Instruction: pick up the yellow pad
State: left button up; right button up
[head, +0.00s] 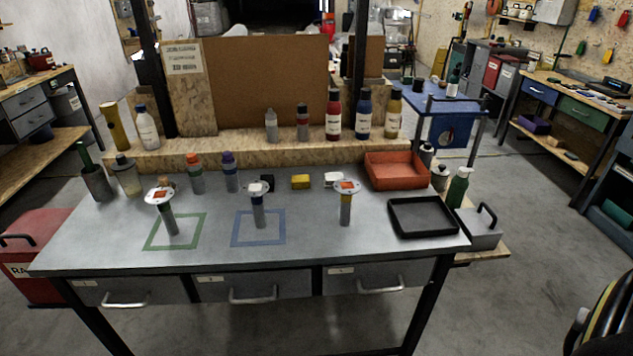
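A small yellow block (300,182), which looks like the yellow pad, lies on the grey workbench (200,258) toward its back, near the middle. A small black block (267,181) is to its left and a whitish block (333,179) to its right, both apart from it. In front stand three short posts topped by white discs: a left one (169,217), a middle one (257,215) and a right one with a yellowish post (345,211). Neither of my grippers shows in the head view.
A red-orange tray (394,185) and a black tray (391,219) are on the bench's right. Orange-topped (195,178) and purple-topped (230,177) bottles stand left of the blocks. Several bottles line the wooden ledge (240,150) behind. The bench's front strip is clear.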

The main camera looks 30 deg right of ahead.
aim_at(298, 181)
jog(key=z, duration=0.55)
jog(key=i, duration=0.85)
jog(key=u, duration=0.1)
